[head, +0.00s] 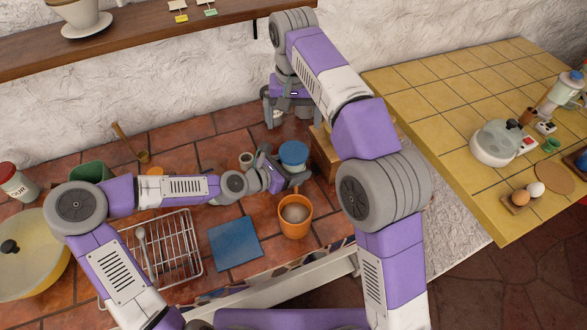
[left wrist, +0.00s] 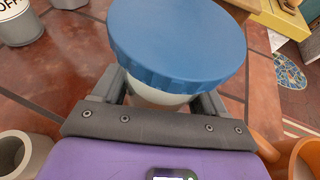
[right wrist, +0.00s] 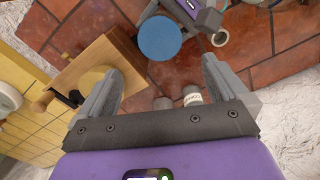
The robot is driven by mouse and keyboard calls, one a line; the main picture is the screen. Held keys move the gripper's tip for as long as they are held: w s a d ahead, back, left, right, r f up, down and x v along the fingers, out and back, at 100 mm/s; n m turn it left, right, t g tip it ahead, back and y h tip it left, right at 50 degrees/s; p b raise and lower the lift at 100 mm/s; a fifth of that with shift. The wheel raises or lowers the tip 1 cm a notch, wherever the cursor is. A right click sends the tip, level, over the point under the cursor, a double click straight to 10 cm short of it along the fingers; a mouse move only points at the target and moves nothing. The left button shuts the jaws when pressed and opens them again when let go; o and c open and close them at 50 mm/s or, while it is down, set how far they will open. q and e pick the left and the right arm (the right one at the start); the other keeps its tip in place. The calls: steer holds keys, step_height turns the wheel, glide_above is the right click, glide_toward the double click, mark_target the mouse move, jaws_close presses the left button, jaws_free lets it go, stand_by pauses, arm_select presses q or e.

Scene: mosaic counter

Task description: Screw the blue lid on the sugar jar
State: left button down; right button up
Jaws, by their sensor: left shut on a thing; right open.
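The sugar jar (left wrist: 158,97) is a pale jar, mostly hidden under the blue lid (left wrist: 178,40). The lid sits on top of it and also shows in the head view (head: 293,152) and the right wrist view (right wrist: 160,38). Whether the lid is threaded on cannot be told. My left gripper (head: 284,175) is shut on the jar's sides just below the lid. My right gripper (head: 287,106) is open and empty, behind the jar in the head view. In the right wrist view the lid lies beyond its open fingers (right wrist: 163,75).
A white coffee canister (right wrist: 192,97) stands below my right gripper. A wooden box (right wrist: 92,62) stands close beside the jar. An orange pot (head: 295,227) is in front, with a blue mat (head: 235,242) and wire rack (head: 188,256) to its left. A small cup (head: 246,159) stands near my left gripper.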

steer(key=shift+r, duration=0.95)
arm_select(q)
jaws_free()
steer(key=shift+p+v, duration=0.95)
steer(key=shift+v, duration=2.85)
arm_select(e)
steer(key=shift+r, duration=0.9)
